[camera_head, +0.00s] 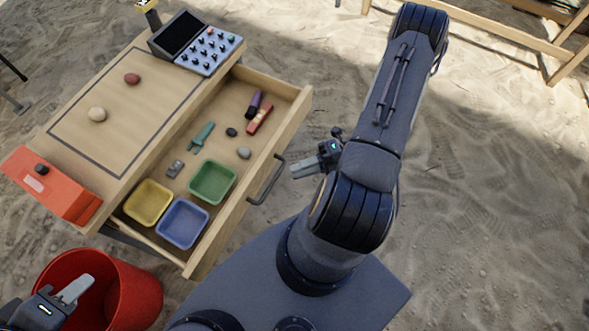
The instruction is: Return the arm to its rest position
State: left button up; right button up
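My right arm rises large through the middle right of the head view. My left gripper (75,290) is at the lower left, over the red bucket (135,285). Only part of its light fingers shows, and I cannot tell whether they are open or shut. Most of the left arm is out of view.
The open drawer (291,92) holds a green tray (212,183), yellow tray (149,203), blue tray (182,224), tools and stones. The wooden desk (125,110) bears two stones, a control panel (210,52) and a red box (50,188).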

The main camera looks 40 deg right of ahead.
dwell(0.4)
jog(key=a+r+m+h+p, duration=0.2)
jog(key=r+m+p, duration=0.4)
jog(key=r+m, duration=0.4)
jog(key=a+r+m+h+p, duration=0.2)
jog(key=r+m+h+p, duration=0.3)
jog(key=r+m, duration=0.5)
jog(key=s+a+r+m+g+h+p, duration=0.1)
jog(key=r+m+h+p, duration=0.3)
jog(key=r, duration=2)
jog(key=a+m+p, duration=0.1)
jog(key=m+p, duration=0.3)
jog(key=m, duration=0.3)
jog(key=shift+a+p, duration=0.3)
jog(key=shift+a, duration=0.05)
